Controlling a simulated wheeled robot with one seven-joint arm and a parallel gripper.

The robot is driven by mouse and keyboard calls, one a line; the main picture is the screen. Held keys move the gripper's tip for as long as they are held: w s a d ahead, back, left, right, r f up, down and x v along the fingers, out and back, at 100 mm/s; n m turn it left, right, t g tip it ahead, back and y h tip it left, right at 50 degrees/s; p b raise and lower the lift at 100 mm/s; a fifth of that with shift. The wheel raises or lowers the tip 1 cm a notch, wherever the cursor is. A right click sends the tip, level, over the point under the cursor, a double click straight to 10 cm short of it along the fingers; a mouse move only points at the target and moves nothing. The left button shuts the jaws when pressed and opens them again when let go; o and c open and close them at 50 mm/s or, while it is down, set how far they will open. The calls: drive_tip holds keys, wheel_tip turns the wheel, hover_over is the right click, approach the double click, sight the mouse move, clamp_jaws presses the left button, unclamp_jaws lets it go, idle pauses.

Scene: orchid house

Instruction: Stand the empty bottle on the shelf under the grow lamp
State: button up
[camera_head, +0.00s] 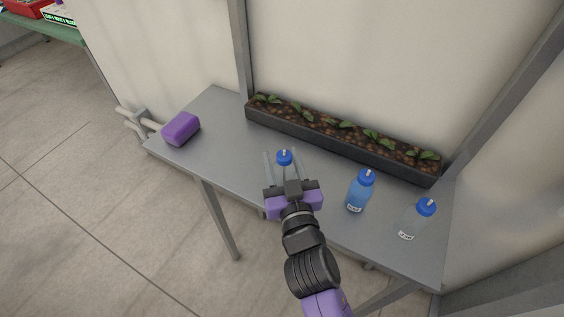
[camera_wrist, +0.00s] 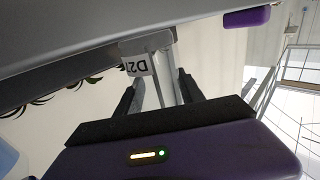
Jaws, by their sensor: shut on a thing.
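My gripper (camera_head: 283,172) is over the front part of the grey bench and shut on a clear bottle with a blue cap (camera_head: 285,157). In the wrist view the held bottle (camera_wrist: 165,75) sits between the two dark fingers, and part of its label shows, reading "D2". The bottle looks colourless and empty; my gripper hides its lower part in the head view. I cannot tell whether its base touches the bench. No grow lamp or shelf that I can identify is in view.
On the grey bench (camera_head: 222,122) stand a blue-filled bottle (camera_head: 357,193) and another clear, blue-capped bottle (camera_head: 415,220), right of my gripper. A long planter (camera_head: 340,146) with seedlings lines the back. A purple block (camera_head: 181,129) lies at the left end. Bench top between block and gripper is clear.

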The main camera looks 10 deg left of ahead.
drive_tip(key=shift+f, duration=0.15)
drive_tip(key=o, duration=1.3)
drive_tip(key=shift+r, duration=0.2)
drive_tip(key=b+v, duration=0.1)
drive_tip(key=v, duration=1)
drive_tip(key=shift+f+b, duration=0.15)
drive_tip(key=shift+b, duration=0.2)
drive_tip(key=shift+s+d, duration=0.15)
drive_tip(key=shift+s, duration=0.35)
